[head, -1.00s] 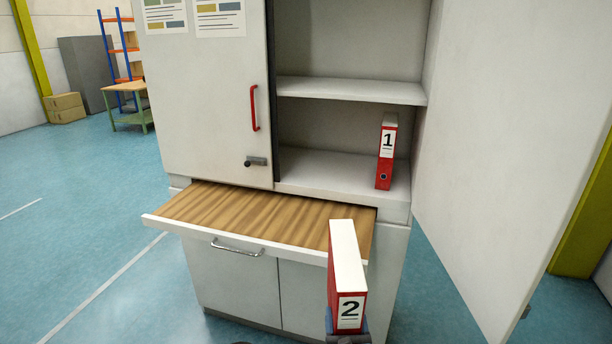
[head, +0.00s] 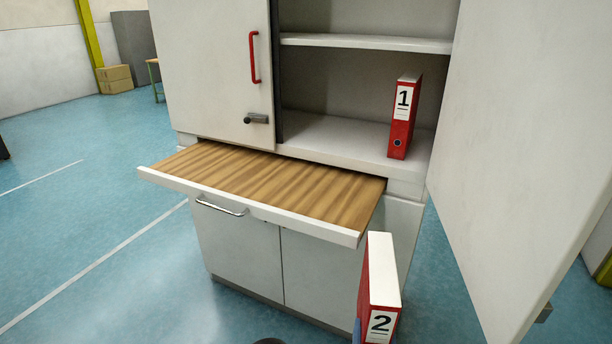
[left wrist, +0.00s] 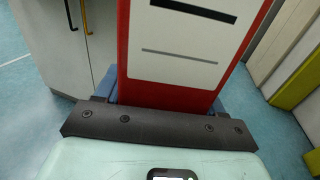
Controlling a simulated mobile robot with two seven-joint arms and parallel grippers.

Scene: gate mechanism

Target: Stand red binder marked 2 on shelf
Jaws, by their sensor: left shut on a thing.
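The red binder marked 2 (head: 383,290) is upright at the bottom of the head view, in front of the cabinet's right side and outside it. My left gripper (left wrist: 160,100) is shut on this binder, whose red spine and white label fill the middle of the left wrist view (left wrist: 180,40). In the head view the gripper is almost wholly below the picture edge. The shelf (head: 340,138) is the lower open compartment at the cabinet's right. The red binder marked 1 (head: 404,118) stands upright at its right end. My right gripper is not seen.
A wooden pull-out board (head: 270,190) juts out below the shelf, left of the held binder. The open right door (head: 530,150) stands out on the right. The left door (head: 210,70), with a red handle, is closed. Shelf room left of binder 1 is free.

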